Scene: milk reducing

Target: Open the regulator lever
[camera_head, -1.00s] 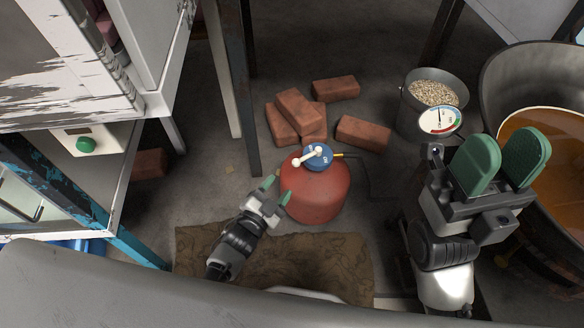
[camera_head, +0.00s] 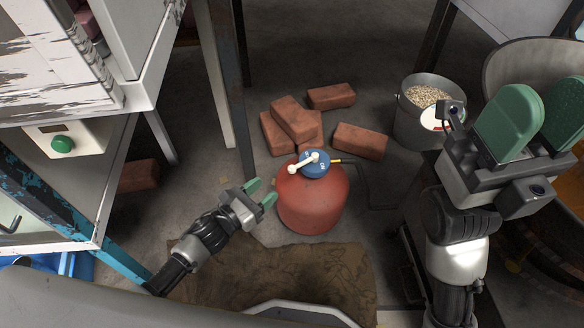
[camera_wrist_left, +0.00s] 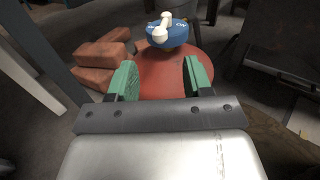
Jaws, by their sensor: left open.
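A red gas cylinder (camera_head: 312,205) stands on the floor. A blue regulator (camera_head: 320,171) sits on its top, with a white regulator lever (camera_head: 302,163) lying across it, one knobbed end past its left edge. My left gripper (camera_head: 260,192) is open and empty, left of the cylinder, lower than the lever and apart from it. In the left wrist view the cylinder (camera_wrist_left: 165,80) shows between the green fingers, with the regulator (camera_wrist_left: 178,37) and lever (camera_wrist_left: 161,29) beyond the fingertips. My right gripper (camera_head: 540,108) is open and empty at the right, close to the head camera.
Several bricks (camera_head: 296,120) lie behind the cylinder. A bucket of pellets (camera_head: 402,120) stands behind right, beside a large vat (camera_head: 515,52). A dark hose (camera_head: 372,205) runs right from the regulator. A brown mat (camera_head: 320,265) lies in front. A table leg (camera_head: 228,85) stands behind left.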

